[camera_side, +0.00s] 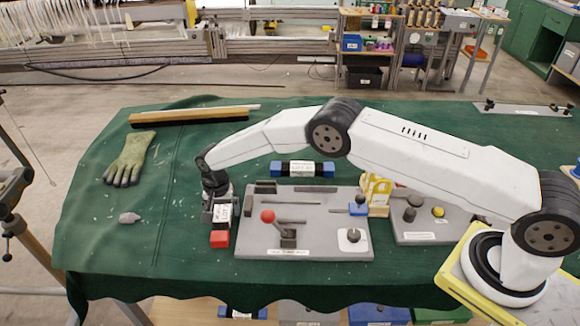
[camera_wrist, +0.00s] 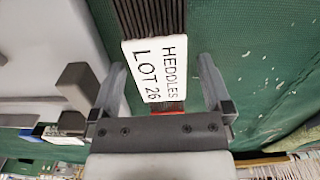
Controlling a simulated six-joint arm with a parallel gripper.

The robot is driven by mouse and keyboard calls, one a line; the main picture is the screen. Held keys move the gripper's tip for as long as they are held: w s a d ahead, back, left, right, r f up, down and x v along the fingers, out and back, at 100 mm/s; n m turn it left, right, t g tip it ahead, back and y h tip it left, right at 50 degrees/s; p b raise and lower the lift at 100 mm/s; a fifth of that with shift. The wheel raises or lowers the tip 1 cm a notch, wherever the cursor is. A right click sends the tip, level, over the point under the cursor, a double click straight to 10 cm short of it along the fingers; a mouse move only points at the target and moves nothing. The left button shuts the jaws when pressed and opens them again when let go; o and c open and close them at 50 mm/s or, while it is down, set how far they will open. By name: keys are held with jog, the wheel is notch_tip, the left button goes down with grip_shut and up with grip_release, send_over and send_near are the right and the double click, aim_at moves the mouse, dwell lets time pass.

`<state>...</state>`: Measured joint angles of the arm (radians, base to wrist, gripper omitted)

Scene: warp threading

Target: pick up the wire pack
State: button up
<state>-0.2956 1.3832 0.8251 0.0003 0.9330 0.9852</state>
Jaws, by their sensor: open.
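The wire pack (camera_wrist: 158,18) is a bundle of dark wires with a white label reading "HEDDLES LOT 26" and a red end. In the side view its red end (camera_side: 219,239) and label show on the green cloth, left of the grey board. My gripper (camera_wrist: 162,68) is open. In the wrist view its two fingers stand on either side of the labelled part, with a gap visible on each side. In the side view my gripper (camera_side: 217,205) is low over the pack and hides its far part.
The grey board (camera_side: 300,222) with a red knob (camera_side: 267,216) is close on the right. A blue-ended pack (camera_side: 303,169) lies behind it. The cloth between is clear.

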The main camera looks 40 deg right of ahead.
jog(key=shift+f, duration=0.25)
dwell(0.3)
jog(key=shift+r, duration=0.1)
grip_shut()
